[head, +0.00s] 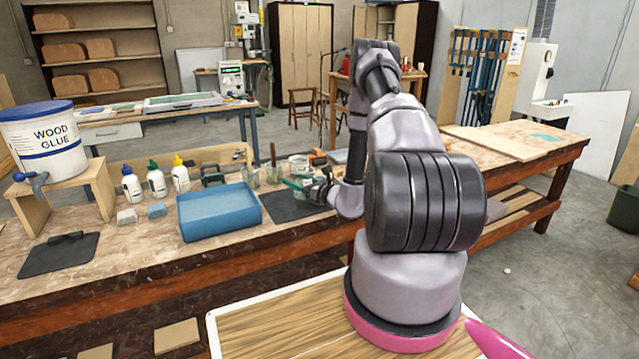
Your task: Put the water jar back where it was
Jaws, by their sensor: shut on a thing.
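My gripper (303,187) is low over the dark mat on the workbench, right of the blue tray. It is shut on a small greenish, see-through thing that looks like the water jar (295,184). My wrist and the small size hide much of it, and I cannot tell whether its base touches the mat. Other small clear jars (274,174) stand just behind and to the left.
The blue tray (218,214) lies left of my gripper. Glue bottles (155,181) and a wood glue bucket (42,143) on a wooden stand are further left. The dark mat (283,207) has bare room in front. Tools lie behind the jars.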

